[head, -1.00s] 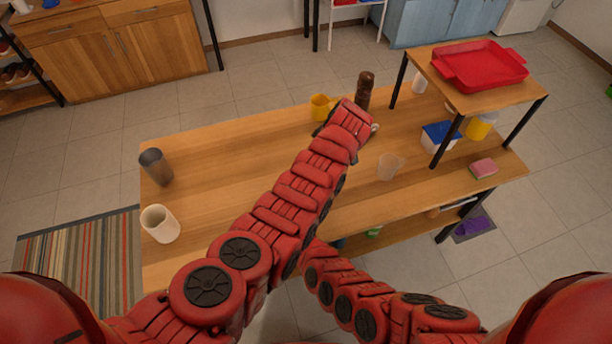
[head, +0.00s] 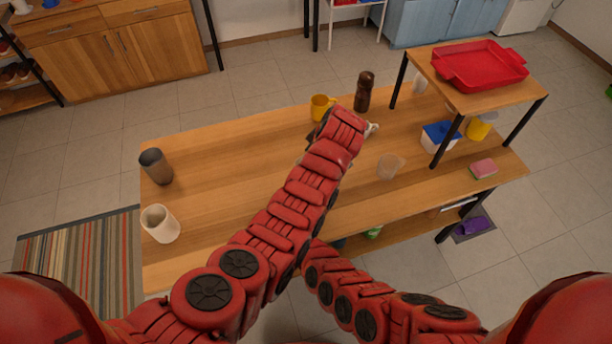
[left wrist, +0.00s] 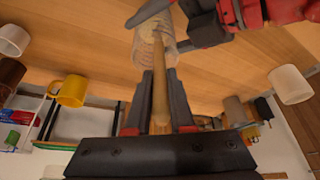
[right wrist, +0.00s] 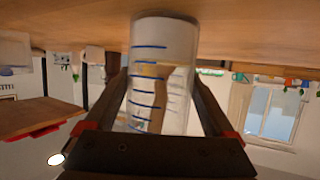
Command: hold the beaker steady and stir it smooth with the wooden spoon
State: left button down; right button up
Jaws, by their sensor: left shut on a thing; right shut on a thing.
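The clear beaker (right wrist: 150,40) with blue marks is between the fingers of my right gripper (right wrist: 165,95), which is shut on it. Its base appears to be at the tabletop. The wooden spoon (left wrist: 158,95) is gripped in my left gripper (left wrist: 158,118). The spoon reaches into the beaker (left wrist: 153,35) in the left wrist view, and its wooden part shows through the beaker wall in the right wrist view. In the head view my left arm hides the spoon and most or all of the beaker. The contents are hard to make out.
On the table (head: 240,165) stand a yellow mug (head: 321,106), a dark brown bottle (head: 363,92) and a translucent cup (head: 390,167) near my arms. A grey tumbler (head: 155,166) and a cream cup (head: 160,223) stand at the left. A raised shelf with a red tray (head: 480,64) is at the right.

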jog(key=o, duration=1.3)
jog(key=shift+c, duration=0.2)
